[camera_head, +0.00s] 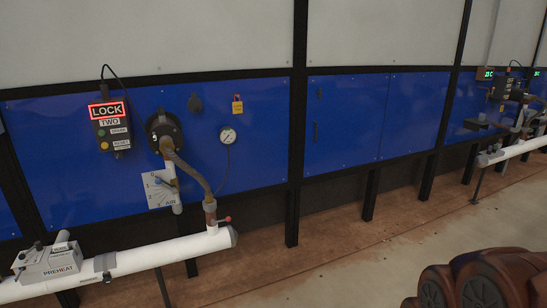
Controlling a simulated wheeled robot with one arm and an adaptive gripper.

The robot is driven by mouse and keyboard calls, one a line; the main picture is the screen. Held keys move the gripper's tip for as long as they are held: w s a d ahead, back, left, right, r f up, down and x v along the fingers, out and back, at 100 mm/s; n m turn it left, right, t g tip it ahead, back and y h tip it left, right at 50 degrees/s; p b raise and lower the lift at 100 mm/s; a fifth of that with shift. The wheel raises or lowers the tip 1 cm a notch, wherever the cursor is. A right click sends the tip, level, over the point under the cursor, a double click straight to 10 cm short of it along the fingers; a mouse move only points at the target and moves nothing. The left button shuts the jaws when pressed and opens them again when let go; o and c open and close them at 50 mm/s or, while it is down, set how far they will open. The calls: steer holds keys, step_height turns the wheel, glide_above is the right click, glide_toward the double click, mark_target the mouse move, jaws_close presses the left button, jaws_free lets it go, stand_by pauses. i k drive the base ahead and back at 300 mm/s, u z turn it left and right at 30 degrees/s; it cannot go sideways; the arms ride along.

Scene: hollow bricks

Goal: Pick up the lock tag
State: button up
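A small yellow tag (238,107) hangs on the blue wall panel (255,155), right of a dark round cap and above a pressure gauge. It looks like the lock tag, but its print is too small to read. A control box (110,126) with a lit red "LOCK" sign is mounted on the same panel to the left. My gripper is not in view.
A white pipe (150,257) runs low along the panel, with a grey "PREHEAT" unit (50,262) at its left end. A curved hose (190,174) hangs above it. Reddish-brown rounded hollow pieces (485,284) fill the bottom right corner. The middle floor is clear.

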mark_target(237, 106)
steer(key=u, duration=0.4)
steer(key=i, duration=1.8)
steer(key=u, duration=0.65)
